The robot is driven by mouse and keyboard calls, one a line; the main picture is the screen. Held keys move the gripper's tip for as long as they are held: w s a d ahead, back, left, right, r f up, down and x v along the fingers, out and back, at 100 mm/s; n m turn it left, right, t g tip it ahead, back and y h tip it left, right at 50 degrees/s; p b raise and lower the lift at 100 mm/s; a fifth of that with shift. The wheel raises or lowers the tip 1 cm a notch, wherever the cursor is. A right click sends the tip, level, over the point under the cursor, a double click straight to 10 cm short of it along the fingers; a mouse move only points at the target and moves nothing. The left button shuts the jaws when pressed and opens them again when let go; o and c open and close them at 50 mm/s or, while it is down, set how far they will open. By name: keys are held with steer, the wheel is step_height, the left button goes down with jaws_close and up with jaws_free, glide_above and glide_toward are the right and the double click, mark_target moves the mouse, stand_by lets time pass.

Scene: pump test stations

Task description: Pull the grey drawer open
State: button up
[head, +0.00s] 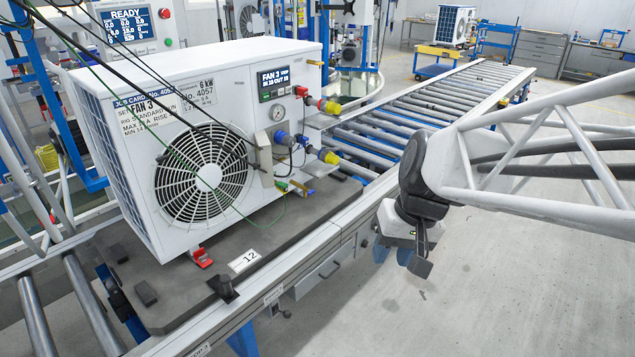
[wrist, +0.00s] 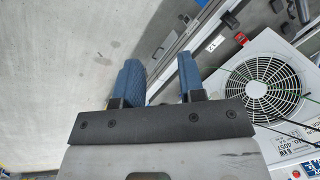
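The grey drawer (head: 322,279) is under the near rail of the roller conveyor, below the fan unit, in the head view. Its front carries a small handle (head: 330,270), and it appears closed. My gripper (head: 392,256) hangs to the right of the drawer, out over the floor and apart from it.
A white fan unit (head: 190,130) stands on a dark pallet (head: 240,225) on the conveyor; it also shows in the wrist view (wrist: 262,85). Rollers (head: 440,105) run off to the back right. Cables and a thin green wire hang across the unit. The floor (head: 480,300) at right is clear.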

steer(key=w+a+f+y, duration=0.2)
steer(key=w+f, duration=0.1)
steer(key=w, duration=0.3)
steer(key=w+a+f+g+y, duration=0.1)
steer(key=w+f+y, duration=0.15)
steer(key=w, duration=0.35)
steer(key=w+a+f+y, duration=0.1)
steer(key=w+a+f, duration=0.15)
steer(key=w, duration=0.45)
steer(key=w+f+m+t+y, duration=0.4)
steer(key=w+f+y, duration=0.1)
steer(key=w+f, duration=1.8)
steer(key=m+t+h, duration=0.2)
steer(key=m+t, duration=0.3)
steer(key=t, duration=0.2)
glide_toward(334, 272)
steer(key=r+x, duration=0.1)
steer(key=x, duration=0.2)
steer(key=shift+d+f, duration=0.15)
steer(key=shift+f, duration=0.45)
steer(key=shift+x, duration=3.85)
